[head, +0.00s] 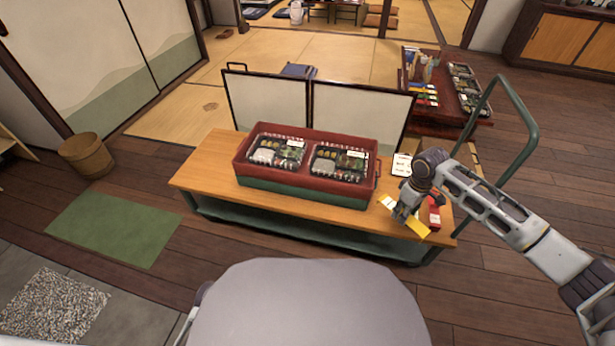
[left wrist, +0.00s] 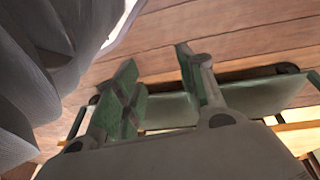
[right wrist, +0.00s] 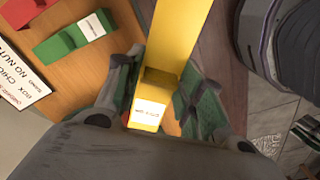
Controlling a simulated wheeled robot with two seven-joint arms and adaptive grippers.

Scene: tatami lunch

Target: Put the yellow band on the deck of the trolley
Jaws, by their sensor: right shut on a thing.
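The yellow band (head: 417,227) is at the right front part of the wooden deck of the trolley (head: 215,175). My right gripper (head: 404,213) is shut on the yellow band, which also shows in the right wrist view (right wrist: 181,35) with a white label on its near end. The band's front end reaches towards the deck's front edge. I cannot tell whether it touches the deck. My left gripper (left wrist: 157,88) is out of the head view; in the left wrist view its fingers are apart with nothing between them.
A red band (head: 434,212), a green band (right wrist: 24,10) and a white card (head: 402,165) lie at the deck's right end. The trolley's green handle (head: 524,112) rises there. Two framed panels (head: 355,112) stand behind.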

